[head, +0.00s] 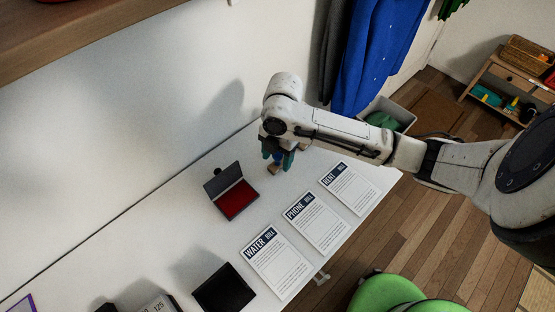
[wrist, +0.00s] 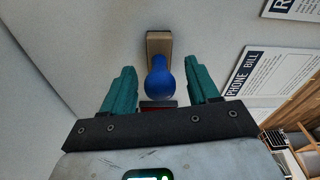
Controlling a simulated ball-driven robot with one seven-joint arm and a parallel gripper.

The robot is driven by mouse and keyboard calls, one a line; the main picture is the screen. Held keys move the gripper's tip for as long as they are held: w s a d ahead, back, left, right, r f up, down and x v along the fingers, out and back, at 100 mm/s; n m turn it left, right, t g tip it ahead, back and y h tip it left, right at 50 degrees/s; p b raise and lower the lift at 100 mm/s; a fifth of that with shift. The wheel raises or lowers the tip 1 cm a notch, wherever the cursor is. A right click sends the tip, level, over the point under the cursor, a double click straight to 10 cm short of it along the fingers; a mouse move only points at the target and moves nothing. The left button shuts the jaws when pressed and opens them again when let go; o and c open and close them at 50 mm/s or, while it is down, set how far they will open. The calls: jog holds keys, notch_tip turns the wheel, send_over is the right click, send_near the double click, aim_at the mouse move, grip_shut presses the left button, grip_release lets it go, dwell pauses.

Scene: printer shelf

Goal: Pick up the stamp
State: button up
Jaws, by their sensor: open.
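The stamp (wrist: 159,76) has a blue rounded handle and a tan wooden base. It is on the white table, and its base (head: 273,169) shows in the head view just below my gripper (head: 279,160). In the wrist view my gripper (wrist: 160,72) is open. Its two teal fingers are on either side of the blue handle, with gaps visible on both sides. In the head view the fingers and wrist hide most of the handle. Whether the fingers touch the table cannot be told.
An open red ink pad (head: 238,199) lies left of the stamp. Water (head: 276,262), phone (head: 318,222) and rent (head: 349,188) bills lie along the table's front side. A black object (head: 224,289) is near the lower edge. A wall runs behind the table.

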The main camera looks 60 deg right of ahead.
jog(key=shift+f, duration=0.3)
jog(key=shift+c, duration=0.3)
jog(key=c, duration=1)
